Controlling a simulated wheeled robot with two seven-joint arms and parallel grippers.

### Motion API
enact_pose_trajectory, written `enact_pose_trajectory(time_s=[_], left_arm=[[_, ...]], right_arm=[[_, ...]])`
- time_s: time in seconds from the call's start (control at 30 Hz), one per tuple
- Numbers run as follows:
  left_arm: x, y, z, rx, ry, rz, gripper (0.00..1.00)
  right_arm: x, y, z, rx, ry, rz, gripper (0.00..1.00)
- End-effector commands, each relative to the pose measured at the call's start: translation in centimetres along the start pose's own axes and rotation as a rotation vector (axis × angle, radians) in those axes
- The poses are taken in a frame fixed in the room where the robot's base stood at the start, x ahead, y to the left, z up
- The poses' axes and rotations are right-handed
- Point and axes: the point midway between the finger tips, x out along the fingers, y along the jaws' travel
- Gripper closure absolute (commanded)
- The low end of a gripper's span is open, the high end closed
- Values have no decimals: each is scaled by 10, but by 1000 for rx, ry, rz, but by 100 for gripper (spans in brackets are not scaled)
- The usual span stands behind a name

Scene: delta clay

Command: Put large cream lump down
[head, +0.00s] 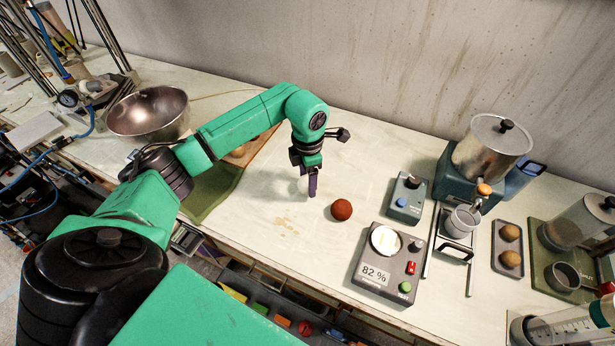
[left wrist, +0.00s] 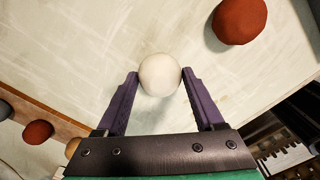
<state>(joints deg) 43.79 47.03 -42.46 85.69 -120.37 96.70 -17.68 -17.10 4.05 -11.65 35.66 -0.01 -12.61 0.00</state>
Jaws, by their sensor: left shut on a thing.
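My left gripper (head: 310,188) points down over the middle of the bench. In the left wrist view its purple fingers (left wrist: 160,76) are shut on the large cream lump (left wrist: 161,70), a smooth pale ball between the fingertips. In the head view the lump is mostly hidden by the fingers. Whether it touches the bench top I cannot tell. A red-brown lump (head: 341,210) lies on the bench just right of the gripper, apart from it; it also shows in the left wrist view (left wrist: 239,20). My right gripper is not in view.
A device reading 82 % (head: 375,275) and a small blue-knobbed box (head: 407,197) stand to the right. A tray with two brown lumps (head: 510,260) lies farther right. A green mat (head: 208,192) and metal bowl (head: 148,111) are left. Bare bench surrounds the gripper.

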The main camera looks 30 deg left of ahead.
Motion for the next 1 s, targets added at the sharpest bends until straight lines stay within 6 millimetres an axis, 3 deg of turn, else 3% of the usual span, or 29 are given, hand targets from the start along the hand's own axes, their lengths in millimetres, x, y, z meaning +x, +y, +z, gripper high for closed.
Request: enact_pose_trajectory(time_s=[0.37,0.4,0.47,0.8,1.0], left_arm=[[12,0,0,0,-1,1,100],[11,0,0,0,-1,1,19],[11,0,0,0,-1,1,0],[5,1,0,0,-2,2,0],[-33,2,1,1,-6,6,0]], right_arm=[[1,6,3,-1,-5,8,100],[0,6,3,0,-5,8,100],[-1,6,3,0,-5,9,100],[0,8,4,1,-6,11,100],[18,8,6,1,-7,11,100]])
